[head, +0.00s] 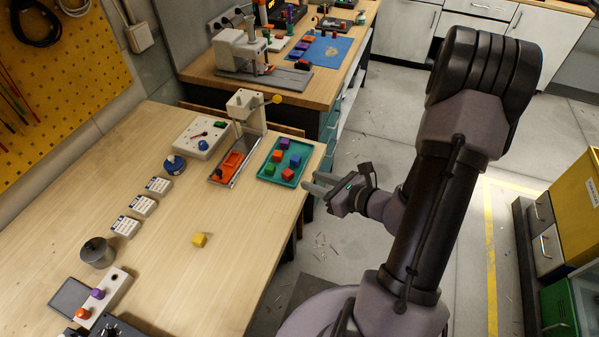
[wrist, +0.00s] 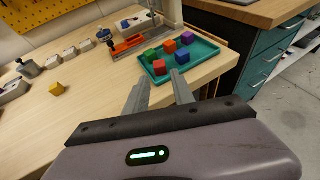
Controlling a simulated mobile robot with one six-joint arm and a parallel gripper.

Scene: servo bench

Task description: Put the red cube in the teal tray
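The red cube (head: 287,174) lies in the teal tray (head: 262,176), near its front right corner. It also shows in the wrist view (wrist: 159,68), at the near left of the tray (wrist: 211,59). Green (wrist: 150,55), orange (wrist: 169,46), purple (wrist: 187,41) and blue (wrist: 182,57) cubes share the tray. My gripper (head: 314,182) is off the right edge of the bench, beside the tray. In the wrist view its two fingers (wrist: 160,78) are spread apart with nothing between them, pointing towards the tray and apart from the red cube.
A yellow cube (head: 199,240) sits alone on the bench. A white box (head: 201,137) and a blue round item (head: 175,164) are farther left.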

